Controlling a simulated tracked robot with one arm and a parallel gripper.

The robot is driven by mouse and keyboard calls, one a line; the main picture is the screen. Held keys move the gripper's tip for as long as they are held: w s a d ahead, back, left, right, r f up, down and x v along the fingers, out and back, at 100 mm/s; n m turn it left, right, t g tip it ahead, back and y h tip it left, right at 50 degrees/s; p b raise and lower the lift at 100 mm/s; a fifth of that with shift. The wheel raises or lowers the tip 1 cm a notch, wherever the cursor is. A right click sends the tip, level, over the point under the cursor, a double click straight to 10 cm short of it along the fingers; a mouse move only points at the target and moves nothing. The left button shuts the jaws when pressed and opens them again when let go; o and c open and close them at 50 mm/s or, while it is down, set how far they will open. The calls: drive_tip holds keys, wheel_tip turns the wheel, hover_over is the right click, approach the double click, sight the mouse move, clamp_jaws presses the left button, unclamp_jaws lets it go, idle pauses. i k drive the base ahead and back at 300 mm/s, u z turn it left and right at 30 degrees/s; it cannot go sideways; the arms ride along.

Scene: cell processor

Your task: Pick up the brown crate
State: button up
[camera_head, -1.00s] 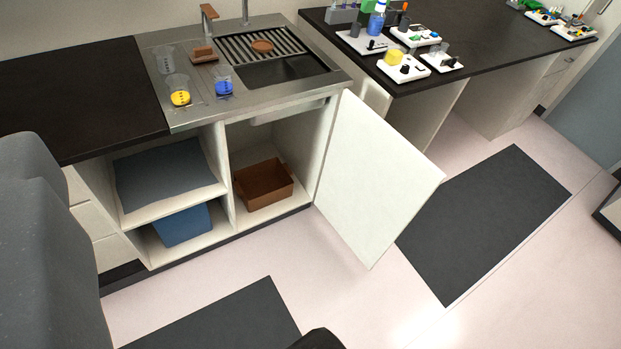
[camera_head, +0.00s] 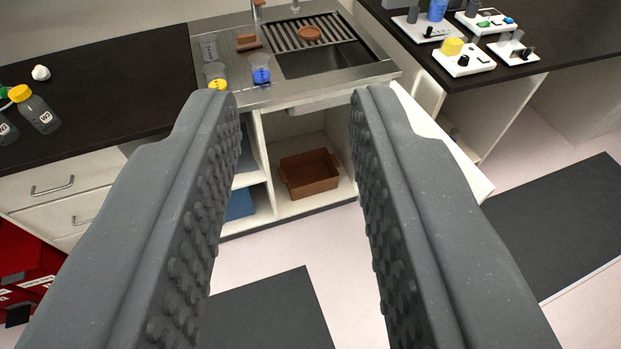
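The brown crate (camera_head: 311,187) is an open-topped box on the floor of the open cupboard under the sink. It stands upright and looks empty. My gripper (camera_head: 289,98) is open and empty. Its two grey studded fingers fill the left and right of the view, and the crate shows in the gap between them, some distance beyond. The fingers do not touch it.
The open white cupboard door (camera_head: 470,172) is partly behind my right finger. A blue bin (camera_head: 240,204) sits in the compartment left of the crate. The sink counter (camera_head: 285,95) overhangs the cupboard. A red case (camera_head: 30,265) lies at left. Dark mats cover parts of the floor.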

sight(309, 173)
drive_tip(key=z, duration=0.1)
drive_tip(key=i, duration=1)
drive_tip(key=u, duration=0.1)
